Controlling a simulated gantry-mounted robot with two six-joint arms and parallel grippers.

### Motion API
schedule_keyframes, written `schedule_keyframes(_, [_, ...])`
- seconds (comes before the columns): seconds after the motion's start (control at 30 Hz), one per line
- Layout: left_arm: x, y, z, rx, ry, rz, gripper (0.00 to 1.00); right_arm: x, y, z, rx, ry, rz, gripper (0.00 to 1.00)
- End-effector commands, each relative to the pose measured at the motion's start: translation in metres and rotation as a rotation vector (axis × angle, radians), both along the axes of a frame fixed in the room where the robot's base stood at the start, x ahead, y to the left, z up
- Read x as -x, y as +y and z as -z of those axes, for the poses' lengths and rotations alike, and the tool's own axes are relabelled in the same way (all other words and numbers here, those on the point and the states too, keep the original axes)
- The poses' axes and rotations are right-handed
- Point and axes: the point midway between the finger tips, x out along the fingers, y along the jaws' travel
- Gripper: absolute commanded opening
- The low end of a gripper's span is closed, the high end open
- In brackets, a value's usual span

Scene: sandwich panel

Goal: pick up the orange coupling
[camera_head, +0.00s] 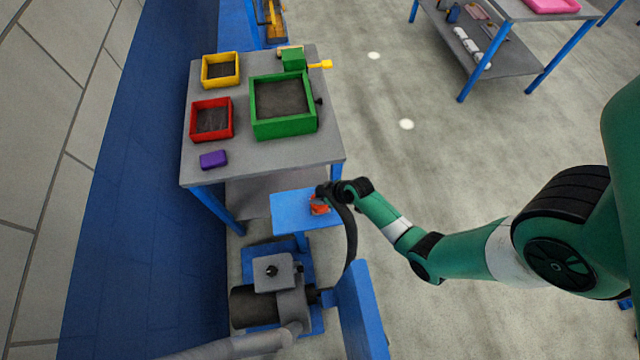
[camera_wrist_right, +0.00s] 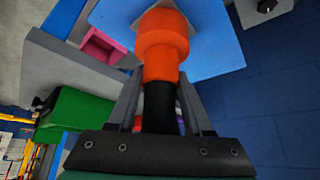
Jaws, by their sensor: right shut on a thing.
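The orange coupling (camera_wrist_right: 162,45) shows large in the right wrist view, with a black lower part between the fingers of my right gripper (camera_wrist_right: 160,105). In the head view the coupling (camera_head: 319,206) is a small orange shape at the blue stand (camera_head: 290,214), partly covered by my gripper. My right gripper (camera_head: 327,193) is shut on the coupling. I cannot tell whether the coupling still touches the blue plate. My left gripper is not in view.
A grey table (camera_head: 240,165) holds a yellow bin (camera_head: 220,84), a red bin (camera_head: 192,135), a green bin (camera_head: 285,128) and a purple block (camera_head: 213,159). A grey pump-like machine (camera_head: 270,305) stands in front of the blue stand. Open floor lies to the right.

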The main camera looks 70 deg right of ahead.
Motion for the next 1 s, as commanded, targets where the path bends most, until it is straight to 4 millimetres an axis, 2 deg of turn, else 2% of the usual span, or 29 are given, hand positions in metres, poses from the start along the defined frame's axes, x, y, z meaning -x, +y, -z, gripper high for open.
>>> schedule_keyframes(0.17, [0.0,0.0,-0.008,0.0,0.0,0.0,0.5,-0.001,-0.001,-0.017,0.002,-0.003,0.0,0.0])
schedule_keyframes(0.27, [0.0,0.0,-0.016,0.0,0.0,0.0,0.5,-0.001,-0.001,-0.035,0.004,-0.003,-0.001,0.0])
schedule_keyframes(0.57, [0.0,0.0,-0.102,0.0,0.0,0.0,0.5,0.054,-0.001,-0.11,-0.001,0.001,0.008,0.0])
schedule_keyframes(0.6, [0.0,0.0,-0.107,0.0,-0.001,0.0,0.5,0.07,-0.001,-0.11,-0.004,0.003,0.012,0.0])
schedule_keyframes(0.7, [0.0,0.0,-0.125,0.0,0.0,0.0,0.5,0.098,-0.002,-0.121,-0.004,0.002,0.012,0.0])
schedule_keyframes(0.8, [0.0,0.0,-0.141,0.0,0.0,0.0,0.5,0.12,-0.002,-0.129,-0.003,0.001,0.011,0.0])
schedule_keyframes(1.0, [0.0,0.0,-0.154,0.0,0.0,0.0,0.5,0.138,-0.002,-0.131,-0.001,0.0,0.004,0.0])
